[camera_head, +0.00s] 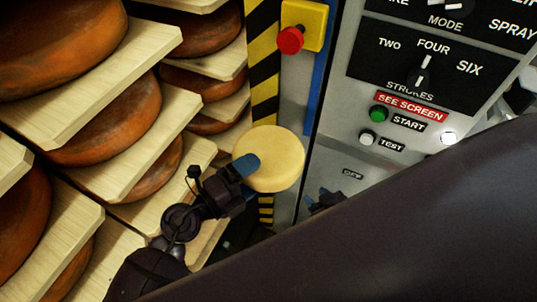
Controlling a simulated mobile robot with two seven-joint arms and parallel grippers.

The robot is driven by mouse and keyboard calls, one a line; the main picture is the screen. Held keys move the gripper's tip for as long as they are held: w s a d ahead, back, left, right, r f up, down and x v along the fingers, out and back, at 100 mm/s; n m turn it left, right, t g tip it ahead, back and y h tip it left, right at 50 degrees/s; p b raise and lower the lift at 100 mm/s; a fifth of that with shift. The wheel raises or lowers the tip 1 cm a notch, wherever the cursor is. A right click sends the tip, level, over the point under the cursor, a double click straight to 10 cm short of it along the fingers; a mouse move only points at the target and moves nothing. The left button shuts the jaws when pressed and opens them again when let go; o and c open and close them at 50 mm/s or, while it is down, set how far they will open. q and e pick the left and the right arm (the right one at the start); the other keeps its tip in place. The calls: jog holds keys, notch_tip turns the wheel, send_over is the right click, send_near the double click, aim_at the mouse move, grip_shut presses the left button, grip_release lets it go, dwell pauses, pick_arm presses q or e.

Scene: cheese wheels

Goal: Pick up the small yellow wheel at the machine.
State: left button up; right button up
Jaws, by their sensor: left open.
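The small yellow wheel (281,160) is a pale, round disc in the middle of the head view, in front of the machine's left edge. My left gripper (246,166) is at its left side, and a blue fingertip overlaps the wheel's face. The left gripper is open; I cannot tell whether it touches the wheel, and its other finger is not clear. My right gripper (324,198) shows as a small dark and blue shape right of the wheel, mostly hidden behind my large dark arm. The machine (350,180) is a grey panel with a dial and buttons.
Wooden shelves (150,45) with large orange-brown cheese wheels (60,45) fill the left side, close to my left arm. A yellow and black striped post (263,60) and a red stop button (290,40) stand above the yellow wheel. My dark arm covers the lower right.

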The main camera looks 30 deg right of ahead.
pick_arm(q)
jog(key=shift+c, duration=0.3)
jog(key=c, duration=1.4)
jog(key=shift+r, duration=0.15)
jog(key=shift+c, duration=0.8)
